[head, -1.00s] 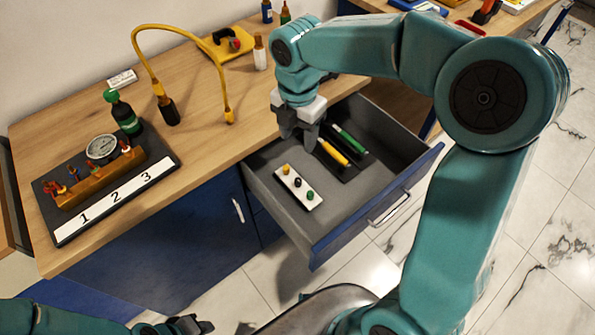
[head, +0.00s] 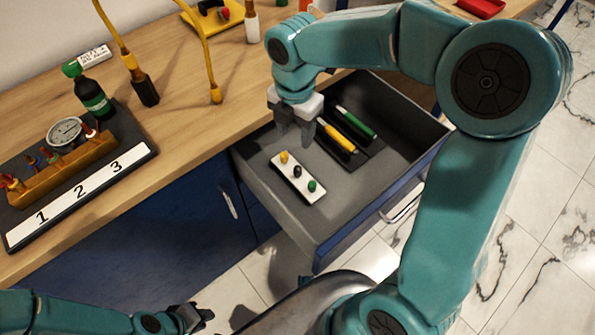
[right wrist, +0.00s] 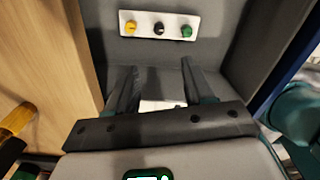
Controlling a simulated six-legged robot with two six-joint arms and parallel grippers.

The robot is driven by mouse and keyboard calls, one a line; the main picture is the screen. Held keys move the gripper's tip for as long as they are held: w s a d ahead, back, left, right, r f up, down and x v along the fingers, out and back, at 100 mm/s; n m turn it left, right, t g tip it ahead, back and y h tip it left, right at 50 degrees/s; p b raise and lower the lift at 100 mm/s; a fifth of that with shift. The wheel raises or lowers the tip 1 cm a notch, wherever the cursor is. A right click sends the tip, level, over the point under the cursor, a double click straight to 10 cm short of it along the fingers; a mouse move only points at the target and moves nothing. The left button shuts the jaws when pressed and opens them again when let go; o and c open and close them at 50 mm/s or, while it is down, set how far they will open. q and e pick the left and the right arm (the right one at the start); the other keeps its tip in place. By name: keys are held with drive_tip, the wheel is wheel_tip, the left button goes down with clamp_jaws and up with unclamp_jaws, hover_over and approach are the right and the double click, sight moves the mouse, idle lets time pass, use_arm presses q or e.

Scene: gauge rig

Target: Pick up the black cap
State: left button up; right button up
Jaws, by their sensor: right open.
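The black cap (head: 297,171) sits in the middle of a white strip (head: 309,193) on the floor of the open drawer, between a yellow cap (head: 284,157) and a green cap (head: 312,186). In the right wrist view the black cap (right wrist: 159,28) is ahead of the fingers, at the top middle. My right gripper (head: 294,140) is open and empty, over the drawer just behind the strip and apart from the caps. It also shows in the right wrist view (right wrist: 160,85). My left gripper (head: 198,316) is low at the bottom edge, away from the drawer; its jaws are unclear.
A yellow pen (head: 337,138) and a green pen (head: 356,122) lie in a dark tray in the drawer. The drawer's walls (head: 385,195) surround the strip. On the desk stand a numbered board (head: 80,195), a green-capped bottle (head: 90,92) and a yellow cable (head: 208,60).

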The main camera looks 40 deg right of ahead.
drive_tip(key=b, duration=0.2)
hover_over(298, 169)
drive_tip(key=f, duration=0.9)
drive_tip(key=shift+s+a+f, duration=0.1)
drive_tip(key=shift+a+f, duration=0.05)
drive_tip(key=shift+a, duration=0.2)
drive_tip(key=f, duration=0.4)
drive_tip(key=shift+w+d+f+b, duration=0.2)
drive_tip(key=shift+d+f+b, duration=0.1)
drive_tip(key=shift+d+f, duration=0.05)
drive_tip(key=shift+f, duration=0.25)
drive_tip(key=shift+c, duration=0.3)
clamp_jaws()
